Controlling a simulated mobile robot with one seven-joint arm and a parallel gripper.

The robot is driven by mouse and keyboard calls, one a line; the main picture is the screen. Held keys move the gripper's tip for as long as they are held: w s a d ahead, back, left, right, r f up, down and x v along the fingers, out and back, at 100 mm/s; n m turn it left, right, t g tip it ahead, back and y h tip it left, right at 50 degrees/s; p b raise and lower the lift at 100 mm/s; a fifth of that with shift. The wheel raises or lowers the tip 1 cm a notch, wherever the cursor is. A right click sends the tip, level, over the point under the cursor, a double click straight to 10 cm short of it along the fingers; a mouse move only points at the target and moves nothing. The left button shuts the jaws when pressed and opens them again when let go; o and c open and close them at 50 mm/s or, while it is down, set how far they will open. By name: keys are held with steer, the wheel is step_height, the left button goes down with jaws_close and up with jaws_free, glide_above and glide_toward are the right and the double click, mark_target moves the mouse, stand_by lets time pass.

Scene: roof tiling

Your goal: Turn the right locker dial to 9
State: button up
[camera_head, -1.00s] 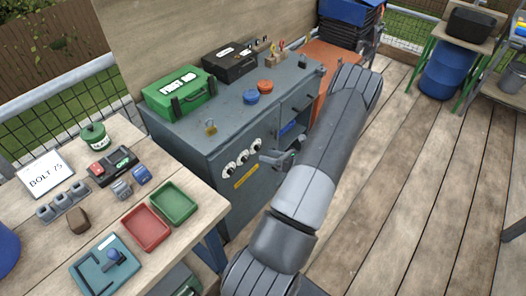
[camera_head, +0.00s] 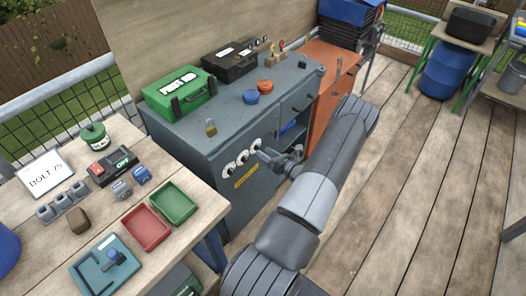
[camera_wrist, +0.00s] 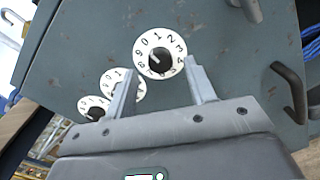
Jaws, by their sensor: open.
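The grey locker cabinet (camera_head: 215,185) has three white dials in a slanted row on its front. The right dial (camera_head: 256,144) is the uppermost, and it is the largest in the wrist view (camera_wrist: 146,38). It has black digits and a dark round knob (camera_wrist: 160,59) with a small light mark; I cannot surely tell which digit it points at. The middle dial (camera_wrist: 111,77) and left dial (camera_wrist: 86,104) lie lower left, partly covered. My gripper (camera_wrist: 161,65) is open, its fingers on either side of the right dial's knob in the picture. Contact is not visible.
A handle (camera_wrist: 291,90) sticks out right of the dial. The green first-aid box (camera_head: 180,93) stands on top. A workbench (camera_head: 105,215) is at left.

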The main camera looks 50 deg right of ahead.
steer(key=shift+w, duration=1.1)
steer(key=c, duration=1)
steer(key=shift+n, duration=0.4)
steer(key=n, duration=0.6)
